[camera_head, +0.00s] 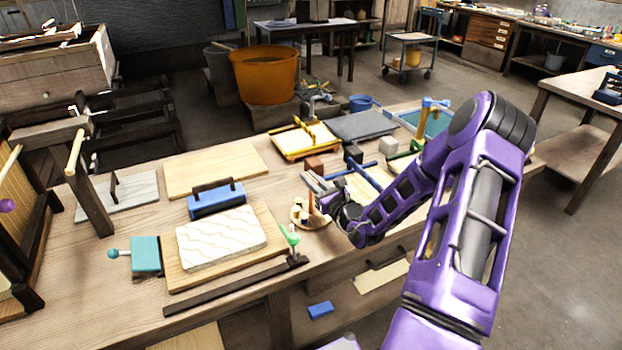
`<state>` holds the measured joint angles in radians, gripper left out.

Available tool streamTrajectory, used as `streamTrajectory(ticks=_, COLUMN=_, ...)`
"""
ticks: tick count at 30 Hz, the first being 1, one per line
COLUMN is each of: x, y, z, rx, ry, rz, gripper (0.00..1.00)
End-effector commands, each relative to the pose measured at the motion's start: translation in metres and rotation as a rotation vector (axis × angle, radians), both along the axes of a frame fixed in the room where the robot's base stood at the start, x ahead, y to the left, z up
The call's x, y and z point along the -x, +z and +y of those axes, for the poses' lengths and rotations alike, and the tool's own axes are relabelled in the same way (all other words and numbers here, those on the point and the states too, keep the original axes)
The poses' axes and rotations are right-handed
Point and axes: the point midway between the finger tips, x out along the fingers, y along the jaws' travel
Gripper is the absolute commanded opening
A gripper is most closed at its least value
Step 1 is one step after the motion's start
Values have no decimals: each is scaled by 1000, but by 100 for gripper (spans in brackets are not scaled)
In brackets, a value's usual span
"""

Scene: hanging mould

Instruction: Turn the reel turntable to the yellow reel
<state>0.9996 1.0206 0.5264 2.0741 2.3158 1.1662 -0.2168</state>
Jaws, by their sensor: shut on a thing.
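The reel turntable (312,221) is a small round wooden disc near the front edge of the bench, right of the patterned white board. Small upright pieces stand on it: a reddish-brown one and pale ones at its left. They are too small to tell which is the yellow reel. My gripper (328,204) reaches in from the right, low over the turntable's right side. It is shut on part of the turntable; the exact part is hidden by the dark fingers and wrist.
A green-topped fixture (291,236) on a dark rail stands close at the front left. A patterned white board (221,238) and a blue block (216,200) lie further left. Blue bars (366,176) and small cubes crowd the bench behind my gripper.

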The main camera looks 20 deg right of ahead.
Motion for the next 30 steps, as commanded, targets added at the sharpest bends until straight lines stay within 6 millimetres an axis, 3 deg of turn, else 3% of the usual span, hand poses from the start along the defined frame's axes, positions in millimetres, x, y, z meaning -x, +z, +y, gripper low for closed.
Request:
streamTrajectory(ticks=18, x=-1, y=-2, z=-2, rx=4, ry=514, rz=1, gripper=0)
streamTrajectory(ticks=30, x=0, y=-1, z=-1, rx=2, ry=724, rz=0, gripper=0)
